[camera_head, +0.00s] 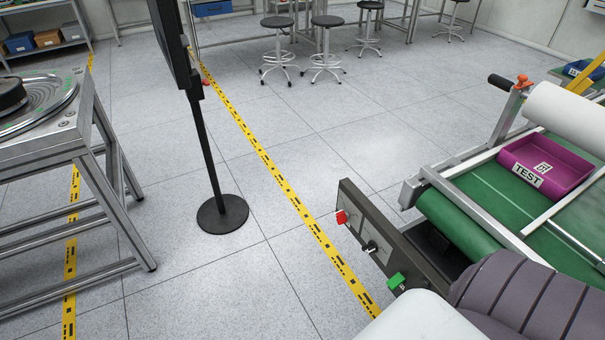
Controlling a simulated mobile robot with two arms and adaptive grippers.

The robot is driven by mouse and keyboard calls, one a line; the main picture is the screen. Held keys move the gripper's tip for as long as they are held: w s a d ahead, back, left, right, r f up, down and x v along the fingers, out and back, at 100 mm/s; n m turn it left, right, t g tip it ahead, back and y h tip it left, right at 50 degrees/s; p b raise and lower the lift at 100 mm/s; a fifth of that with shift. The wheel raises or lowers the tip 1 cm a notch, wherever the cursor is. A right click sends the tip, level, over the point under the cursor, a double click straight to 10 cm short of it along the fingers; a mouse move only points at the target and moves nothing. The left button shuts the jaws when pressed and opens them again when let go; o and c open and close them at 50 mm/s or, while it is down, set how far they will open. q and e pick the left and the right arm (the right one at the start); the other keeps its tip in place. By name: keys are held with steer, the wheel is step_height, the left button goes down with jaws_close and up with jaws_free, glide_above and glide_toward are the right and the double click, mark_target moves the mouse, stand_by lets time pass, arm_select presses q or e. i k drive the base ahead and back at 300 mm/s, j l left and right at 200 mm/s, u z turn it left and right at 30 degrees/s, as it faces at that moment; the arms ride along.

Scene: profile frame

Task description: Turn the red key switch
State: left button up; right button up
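The red key switch (341,217) is a small red knob at the upper left end of a dark grey control panel (357,211), right of the picture's middle. The panel's face also carries a black switch (370,247) and a green switch (396,281), in a row below the red one. Nothing touches the red switch, and its exact turn angle is too small to tell. Neither of my grippers is in view. White and dark ribbed parts at the bottom right, which look like my own arm, cover the panel's near end.
A green conveyor (460,222) with a magenta "TEST" tray (558,182) lies right of the panel. A black stand's round base (222,214) is on the floor at left. A metal-framed table (75,150) stands far left. The floor between stand and panel is clear.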

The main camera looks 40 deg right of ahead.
mark_target(342, 217)
steer(key=i+j+z, duration=0.1)
steer(key=i+z, duration=0.2)
steer(key=i, duration=0.25)
steer(key=i+j+z, duration=0.3)
steer(key=i, duration=0.2)
steer(key=i+j+z, duration=0.1)
steer(key=i+z, duration=0.15)
steer(key=z, duration=0.25)
steer(key=i+j+z, duration=0.2)
steer(key=z, duration=0.25)
steer(key=i+j+z, duration=0.15)
steer(key=j+z, duration=0.15)
steer(key=z, duration=0.2)
steer(key=i+j+z, duration=0.15)
steer(key=j+z, duration=0.15)
steer(key=z, duration=0.2)
